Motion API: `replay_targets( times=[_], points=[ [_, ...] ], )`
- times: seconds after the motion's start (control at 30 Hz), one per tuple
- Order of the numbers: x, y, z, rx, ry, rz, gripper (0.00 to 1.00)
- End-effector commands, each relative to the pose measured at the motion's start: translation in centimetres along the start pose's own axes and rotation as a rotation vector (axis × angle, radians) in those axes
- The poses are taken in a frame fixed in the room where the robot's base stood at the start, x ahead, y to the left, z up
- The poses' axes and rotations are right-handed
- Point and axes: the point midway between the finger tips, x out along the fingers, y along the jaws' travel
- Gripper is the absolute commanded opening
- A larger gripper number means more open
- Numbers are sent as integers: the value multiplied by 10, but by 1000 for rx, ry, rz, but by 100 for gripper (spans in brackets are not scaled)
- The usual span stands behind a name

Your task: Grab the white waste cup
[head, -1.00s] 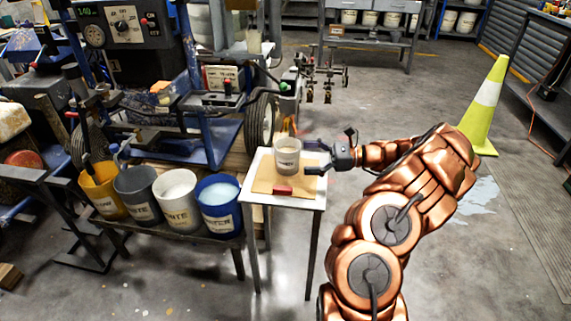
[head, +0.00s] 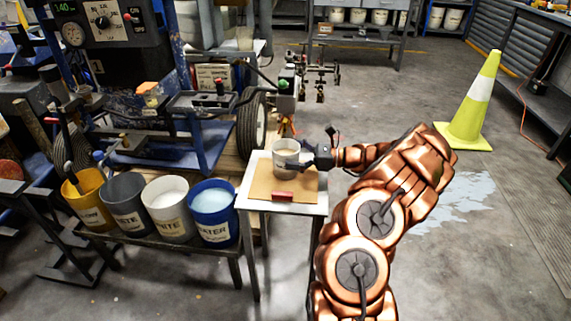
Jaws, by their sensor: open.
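A whitish cup (head: 283,149) stands upright on a tan board (head: 262,187) on the small table, its open top facing up. My gripper (head: 296,155) reaches in from the right at cup height. It is open, and its near finger overlaps the front right side of the cup in the head view. The far finger is mostly hard to make out beside the cup. I cannot tell whether either finger touches it.
A small red block (head: 283,196) lies at the board's front edge. On the left, a low bench holds yellow (head: 88,199), grey (head: 126,203), white (head: 170,208) and blue (head: 213,213) buckets. The striper machine's wheel (head: 251,122) is behind the small table. A yellow-green cone (head: 473,110) stands right.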

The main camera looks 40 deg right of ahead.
Motion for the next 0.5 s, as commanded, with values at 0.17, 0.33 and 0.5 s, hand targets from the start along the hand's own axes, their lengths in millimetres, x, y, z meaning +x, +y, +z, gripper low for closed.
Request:
replay_targets(
  times=[0.17,0.33,0.5],
  points=[
    [16,0,1,-2,0,2,100],
    [16,0,1,-2,1,1,100],
    [16,0,1,-2,1,1,83]
  ],
)
